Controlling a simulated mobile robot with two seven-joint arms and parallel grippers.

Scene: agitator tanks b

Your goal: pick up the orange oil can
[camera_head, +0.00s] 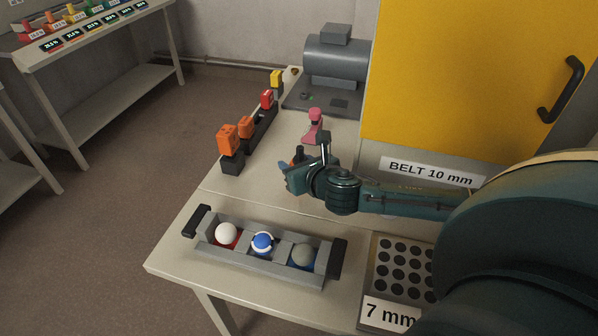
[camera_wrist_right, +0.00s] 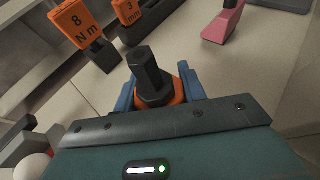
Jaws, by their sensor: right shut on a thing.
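My right gripper (camera_head: 290,172) reaches in from the right over the table, its blue fingers closed around the orange oil can. My left gripper is not in view.
A pink item (camera_head: 315,128) stands just behind the gripper. Orange, red and yellow labelled blocks (camera_head: 228,138) stand along the left edge. A grey tray (camera_head: 215,255) with three balls is in front. A yellow cabinet door (camera_head: 470,75) rises at right. A hole plate (camera_head: 392,285) lies front right.

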